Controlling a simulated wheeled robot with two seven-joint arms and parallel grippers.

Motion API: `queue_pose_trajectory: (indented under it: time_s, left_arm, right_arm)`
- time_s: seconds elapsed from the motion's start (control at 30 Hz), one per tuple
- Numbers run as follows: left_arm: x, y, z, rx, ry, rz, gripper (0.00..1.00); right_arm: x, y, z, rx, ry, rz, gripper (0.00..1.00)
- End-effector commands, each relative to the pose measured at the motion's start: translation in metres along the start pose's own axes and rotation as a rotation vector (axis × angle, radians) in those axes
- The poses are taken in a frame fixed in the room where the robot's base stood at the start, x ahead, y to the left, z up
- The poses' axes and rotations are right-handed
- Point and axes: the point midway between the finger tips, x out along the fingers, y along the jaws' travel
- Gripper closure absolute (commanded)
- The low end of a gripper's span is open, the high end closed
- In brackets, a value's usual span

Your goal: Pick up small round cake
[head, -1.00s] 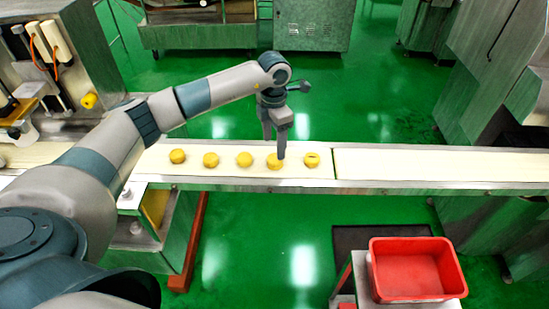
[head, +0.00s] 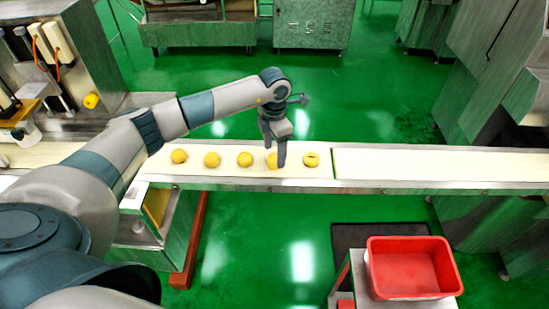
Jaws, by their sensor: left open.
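Several small round yellow cakes lie in a row on the cream conveyor belt (head: 400,163). From left they include a first cake (head: 179,156), a second (head: 211,160) and a third (head: 245,160). A fourth cake (head: 270,161) is partly hidden behind my left gripper (head: 277,160). The rightmost cake (head: 311,159) has a dark mark on top. My left gripper is open and points down at the fourth cake, with its fingers in front of it; whether they touch it I cannot tell. My right gripper is not in view.
A red bin (head: 412,268) sits on a metal stand at the lower right. A machine (head: 75,60) stands at the belt's left end. Metal cabinets (head: 312,25) stand at the back. The belt right of the cakes is empty.

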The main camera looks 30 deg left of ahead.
Motion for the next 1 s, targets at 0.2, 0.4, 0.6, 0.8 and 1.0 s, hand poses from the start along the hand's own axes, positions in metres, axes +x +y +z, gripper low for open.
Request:
queue_pose_trajectory:
  time_s: [0.2, 0.4, 0.6, 0.8, 1.0]
  left_arm:
    - [0.019, -0.001, 0.001, 0.000, 0.000, -0.001, 0.40]
    - [0.022, 0.000, 0.001, 0.001, -0.001, 0.001, 0.40]
    - [0.022, 0.000, 0.000, 0.000, -0.001, 0.001, 0.40]
    - [0.022, 0.000, 0.000, 0.000, -0.001, 0.001, 0.61]
    - [0.021, 0.000, 0.000, 0.000, -0.001, 0.001, 0.84]
  right_arm:
    - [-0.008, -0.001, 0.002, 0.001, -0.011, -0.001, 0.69]
    - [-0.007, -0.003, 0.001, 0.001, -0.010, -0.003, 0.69]
    - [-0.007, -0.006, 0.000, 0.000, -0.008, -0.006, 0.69]
    - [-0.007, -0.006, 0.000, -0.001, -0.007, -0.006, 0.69]
    - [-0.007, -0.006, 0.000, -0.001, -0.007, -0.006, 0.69]
